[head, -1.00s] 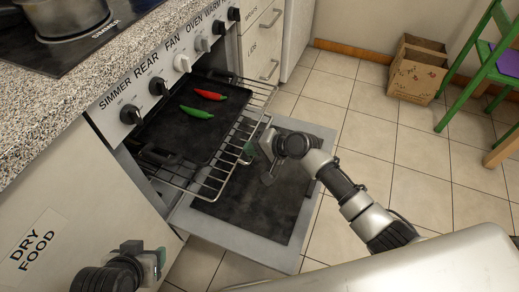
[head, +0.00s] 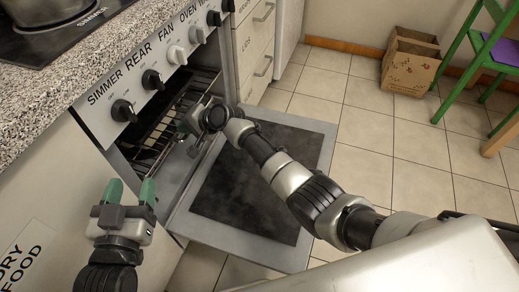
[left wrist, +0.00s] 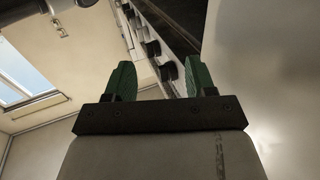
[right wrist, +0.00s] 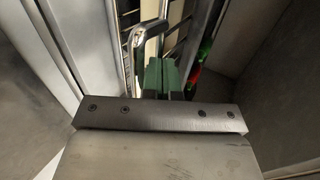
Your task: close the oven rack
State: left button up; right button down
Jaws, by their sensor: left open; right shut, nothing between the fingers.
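The oven rack (head: 150,140) is mostly inside the oven, under the row of knobs; its wires also show in the right wrist view (right wrist: 133,40). My right gripper (head: 190,128) is at the oven opening, at the rack's front. In the right wrist view its green fingers (right wrist: 163,76) are shut with nothing between them, close to the rack's front bar; contact is hard to tell. The oven door (head: 255,190) is folded down. My left gripper (head: 129,190) is open and empty, left of the door, in front of the cabinet.
Red and green peppers show inside the oven in the right wrist view (right wrist: 199,65). A speckled counter (head: 50,90) with a pot (head: 45,8) is above left. A paper bag (head: 410,65) and a green chair (head: 465,60) stand on the tiled floor at the back right.

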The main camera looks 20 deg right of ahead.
aim_at(166, 124)
jog(key=w+a+b, duration=0.2)
jog(key=a, duration=0.1)
jog(key=shift+w+a+f, duration=0.1)
pick_arm(q)
notch_tip(166, 124, up, 8)
jog(key=s+t+h, duration=0.2)
jog(key=t, duration=0.5)
jog(key=shift+s+d+f, duration=0.15)
jog(key=shift+f, duration=0.05)
pick_arm(e)
jog(key=shift+w+a, duration=0.15)
jog(key=shift+a, duration=0.1)
jog(key=shift+r, duration=0.2)
